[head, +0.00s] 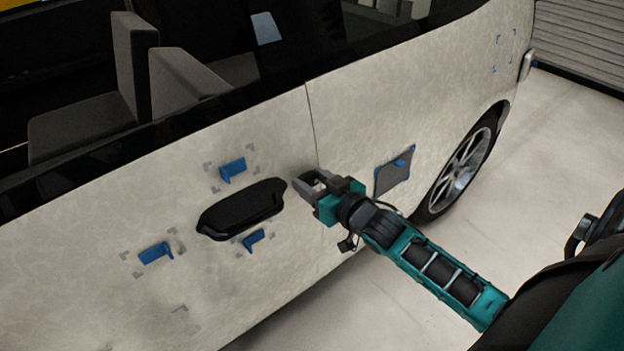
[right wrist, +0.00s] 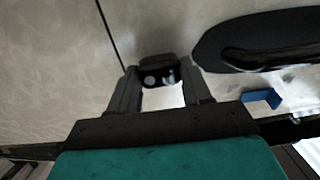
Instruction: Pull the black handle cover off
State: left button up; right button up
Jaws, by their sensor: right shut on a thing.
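The black door handle (head: 242,208) is fixed to the pale wrapped car door; its dark end also shows at the upper right of the right wrist view (right wrist: 265,38). My right gripper (head: 308,184) is just right of the handle, close to the door seam. In the right wrist view, its fingers (right wrist: 160,84) are shut on a small dark piece with round light spots on its face, the black handle cover (right wrist: 153,66). A gap of door surface shows between this cover and the handle. My left gripper is not in view.
Blue tabs (head: 232,169) are stuck on the door above, below and left of the handle. A grey flap with a blue tab (head: 394,174) sits right of my gripper. The rear wheel (head: 463,172) is farther right. The pale floor (head: 560,170) is open beside the car.

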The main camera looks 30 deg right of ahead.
aim_at(312, 181)
jog(key=shift+s+r, duration=0.1)
jog(key=shift+s, duration=0.2)
jog(key=shift+s+r+p, duration=0.15)
jog(key=shift+s+p, duration=0.45)
jog(key=shift+p, duration=0.1)
jog(key=shift+s, duration=0.25)
grip_shut()
jog(key=shift+s+d+r+p, duration=0.1)
jog(key=shift+s+r+p, duration=0.05)
jog(key=shift+s+p, duration=0.5)
jog(key=shift+s+d+r+p, duration=0.1)
jog(key=shift+s+p, duration=0.3)
jog(key=shift+s, duration=0.35)
jog(key=shift+s+r+p, duration=0.15)
jog(key=shift+s+p, duration=0.2)
jog(key=shift+s, duration=0.8)
